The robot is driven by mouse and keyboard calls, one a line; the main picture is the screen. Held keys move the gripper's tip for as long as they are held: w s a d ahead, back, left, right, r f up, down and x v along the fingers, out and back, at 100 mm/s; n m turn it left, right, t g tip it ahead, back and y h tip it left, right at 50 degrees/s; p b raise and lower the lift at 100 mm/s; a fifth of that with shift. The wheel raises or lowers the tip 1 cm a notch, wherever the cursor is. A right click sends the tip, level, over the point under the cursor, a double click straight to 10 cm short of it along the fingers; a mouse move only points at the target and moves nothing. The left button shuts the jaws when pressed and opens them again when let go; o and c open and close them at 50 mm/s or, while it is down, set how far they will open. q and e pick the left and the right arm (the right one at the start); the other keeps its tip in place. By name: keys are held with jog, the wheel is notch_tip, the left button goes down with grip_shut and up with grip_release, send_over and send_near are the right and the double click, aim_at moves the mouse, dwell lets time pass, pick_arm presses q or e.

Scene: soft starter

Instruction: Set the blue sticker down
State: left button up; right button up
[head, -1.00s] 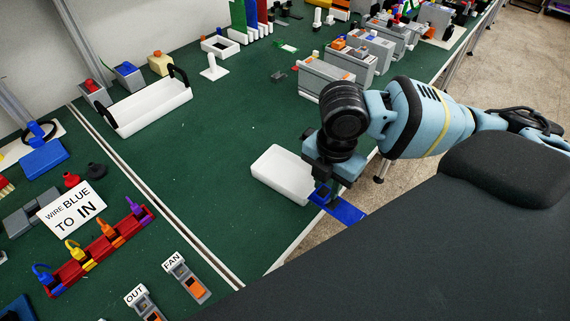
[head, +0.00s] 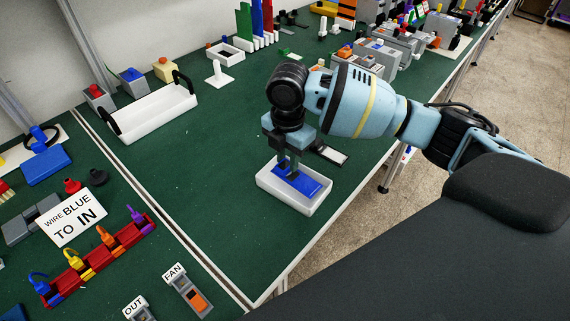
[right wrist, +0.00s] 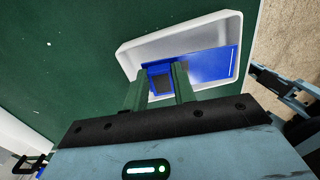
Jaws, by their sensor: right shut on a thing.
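The blue sticker (head: 309,184) is a flat blue rectangle. It is within the outline of a shallow white tray (head: 269,185) near the bench's front edge. My right gripper (head: 290,174) points down over the tray and is shut on the sticker's left end. In the right wrist view the sticker (right wrist: 212,66) extends right from between the fingers (right wrist: 164,72), inside the rim of the tray (right wrist: 190,32). I cannot tell whether it touches the tray floor. My left gripper is not in view.
A grey and white piece (head: 329,152) lies just behind the tray. A long white bin with black handles (head: 155,112) stands at the back left. Grey boxes (head: 362,62) stand at the back right. Green bench top (head: 210,190) left of the tray is clear.

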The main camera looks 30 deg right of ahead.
jog(key=shift+w+a, duration=0.15)
jog(key=shift+w, duration=0.35)
jog(key=shift+s+f, duration=0.1)
jog(key=shift+f, duration=1.65)
jog(key=shift+f, duration=0.1)
jog(key=o, duration=1)
notch_tip(320, 180, up, 12)
jog(key=shift+r+p, duration=0.1)
jog(key=shift+p, duration=0.3)
